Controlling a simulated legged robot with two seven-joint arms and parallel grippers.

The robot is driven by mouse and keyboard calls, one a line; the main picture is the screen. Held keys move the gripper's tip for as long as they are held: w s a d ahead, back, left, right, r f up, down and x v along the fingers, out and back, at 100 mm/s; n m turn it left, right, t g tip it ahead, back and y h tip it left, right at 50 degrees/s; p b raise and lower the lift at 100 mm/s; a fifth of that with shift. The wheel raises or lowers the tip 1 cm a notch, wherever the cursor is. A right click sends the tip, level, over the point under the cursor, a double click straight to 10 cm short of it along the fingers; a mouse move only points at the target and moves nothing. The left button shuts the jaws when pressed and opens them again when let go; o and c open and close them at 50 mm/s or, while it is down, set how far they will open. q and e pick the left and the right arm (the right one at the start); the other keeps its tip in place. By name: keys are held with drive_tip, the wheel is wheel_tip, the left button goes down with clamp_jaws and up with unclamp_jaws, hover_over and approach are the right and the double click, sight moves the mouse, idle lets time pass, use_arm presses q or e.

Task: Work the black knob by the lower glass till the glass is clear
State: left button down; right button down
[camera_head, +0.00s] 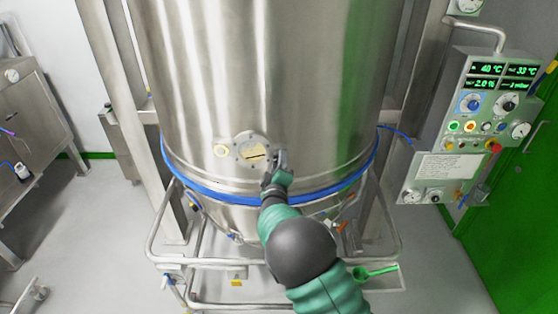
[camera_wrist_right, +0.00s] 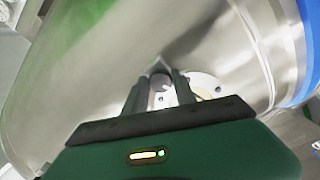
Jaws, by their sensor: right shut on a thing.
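The lower glass (camera_head: 252,153) is a round window in a grey bolted flange on the steel vessel. Its pane looks tan, with a short dark mark across it. My right gripper (camera_head: 279,163) is at the flange's right edge, over the place of the black knob. In the right wrist view the gripper (camera_wrist_right: 160,84) has its two dark fingers closed around the knob (camera_wrist_right: 159,79), which is mostly hidden between them. Part of the flange (camera_wrist_right: 204,80) shows just beyond the fingers there. My left gripper is in neither view.
A blue band (camera_head: 225,197) rings the vessel below the glass. A tubular steel frame (camera_head: 215,262) surrounds the base, with a green scoop (camera_head: 375,271) at its right. A control panel (camera_head: 487,115) stands at the right.

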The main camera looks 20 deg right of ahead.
drive_tip(key=shift+a+f+n+p, duration=0.15)
drive_tip(key=shift+n+p, duration=0.4)
drive_tip(key=shift+n, duration=1.55)
drive_tip(key=c, duration=1.2)
unclamp_jaws()
drive_tip(key=shift+o, duration=0.9)
